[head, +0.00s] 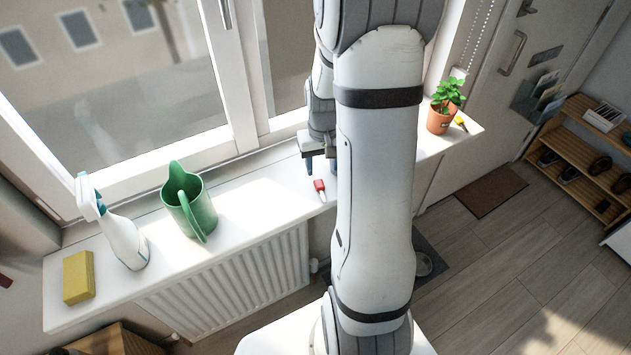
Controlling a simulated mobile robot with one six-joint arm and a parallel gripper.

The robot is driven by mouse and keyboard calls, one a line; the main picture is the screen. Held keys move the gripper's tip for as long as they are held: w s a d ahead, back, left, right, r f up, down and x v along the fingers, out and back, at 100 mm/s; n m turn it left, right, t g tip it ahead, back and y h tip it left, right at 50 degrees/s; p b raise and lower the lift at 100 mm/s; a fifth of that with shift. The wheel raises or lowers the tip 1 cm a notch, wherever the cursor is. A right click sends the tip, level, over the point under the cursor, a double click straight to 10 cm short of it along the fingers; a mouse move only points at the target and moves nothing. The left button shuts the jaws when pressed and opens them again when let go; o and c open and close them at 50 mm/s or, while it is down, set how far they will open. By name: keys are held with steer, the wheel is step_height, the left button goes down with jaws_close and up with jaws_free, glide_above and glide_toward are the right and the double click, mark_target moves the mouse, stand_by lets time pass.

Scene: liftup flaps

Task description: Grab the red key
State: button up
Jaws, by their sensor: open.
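The red key (320,187) lies on the white windowsill (255,200), close to its front edge. Its red head points toward the window and its pale shaft toward the room. My gripper (321,166) is open and hangs just behind and above the key, apart from it as far as I can tell. One blue-grey finger shows clearly; the other is mostly hidden behind my arm. The part of the sill behind my arm is hidden too.
A green watering can (190,203), a spray bottle (122,235) and a yellow sponge (78,277) stand on the sill to the left. A potted plant (441,115) and a small yellow item (461,123) are at the right end. A radiator (235,285) is below.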

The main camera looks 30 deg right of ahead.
mark_target(319, 184)
steer(key=shift+s+a+f+p, duration=0.1)
steer(key=shift+a+f+p, duration=0.1)
steer(key=shift+f, duration=0.65)
steer(key=shift+s+a+f+p, duration=0.15)
steer(key=shift+f+p, duration=0.1)
steer(key=shift+f, duration=0.65)
steer(key=shift+w+a+f+p, duration=0.1)
steer(key=shift+a+f+p, duration=0.1)
steer(key=shift+f, duration=0.65)
steer(key=shift+c, duration=0.6)
steer(key=c, duration=0.9)
steer(key=shift+c, duration=0.2)
